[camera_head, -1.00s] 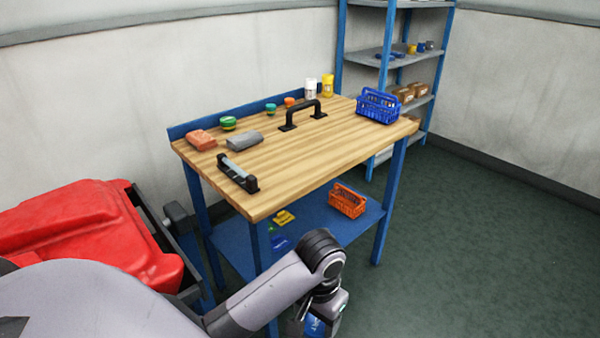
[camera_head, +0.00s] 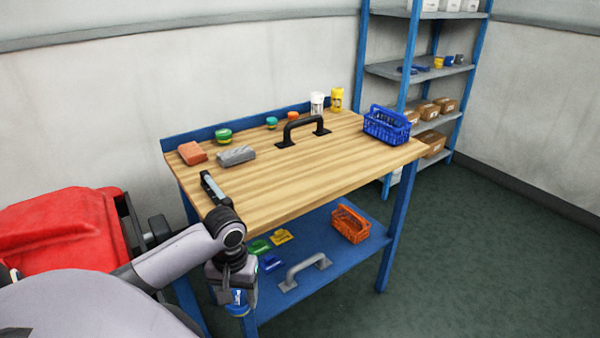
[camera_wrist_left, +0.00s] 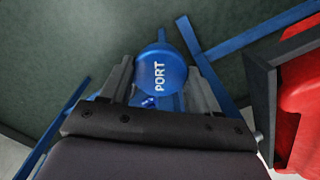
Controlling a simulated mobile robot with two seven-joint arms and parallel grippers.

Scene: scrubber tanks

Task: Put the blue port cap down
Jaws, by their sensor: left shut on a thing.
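The blue port cap (camera_wrist_left: 161,72), round with white "PORT" lettering, sits between the two fingers of my left gripper (camera_wrist_left: 159,84) in the left wrist view. My left gripper (camera_head: 236,298) is shut on it. In the head view the gripper hangs pointing down at the near left leg of the workbench, below the wooden top, with a bit of blue at its tip. The workbench (camera_head: 300,185) has a wooden top and a blue lower shelf (camera_head: 335,268). My right gripper is not in view.
On the lower shelf are an orange basket (camera_head: 350,223), a grey handle (camera_head: 304,270) and small green, yellow and blue pieces. The top holds a blue basket (camera_head: 387,126), a black handle (camera_head: 303,130), bottles and blocks. A red container (camera_head: 60,230) stands left.

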